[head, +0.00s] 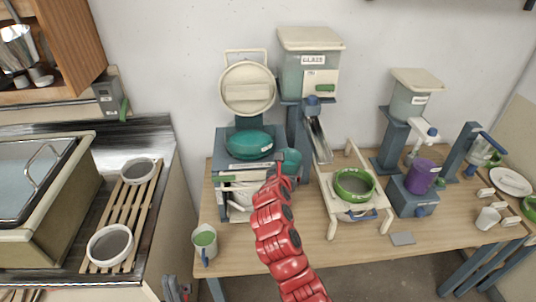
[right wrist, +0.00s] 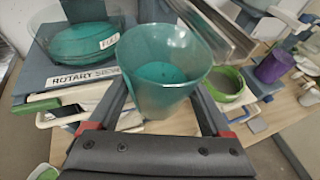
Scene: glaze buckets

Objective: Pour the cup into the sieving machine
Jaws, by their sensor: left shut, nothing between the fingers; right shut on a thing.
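The teal translucent cup (head: 290,161) is above the front right of the sieving machine. In the right wrist view, the cup (right wrist: 165,65) is held between the dark fingers of my right gripper (right wrist: 160,105), its open mouth visible. The sieving machine (head: 243,147), labelled "ROTARY SIEVE" in the right wrist view (right wrist: 80,77), has a teal-green bowl (head: 249,143) and a raised round lid (head: 248,88). The cup is beside the bowl, to its right. In the head view my red right arm hides the right fingers. My left gripper (head: 177,291) is shut and empty, low at the left.
A green-filled mug (head: 205,243) stands at the table's front left. A glaze dispenser (head: 308,75) with a metal chute (head: 318,140) stands right of the machine. A green-rimmed sieve (head: 354,186) sits on a wooden stand. A purple cup (head: 422,176) is farther right.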

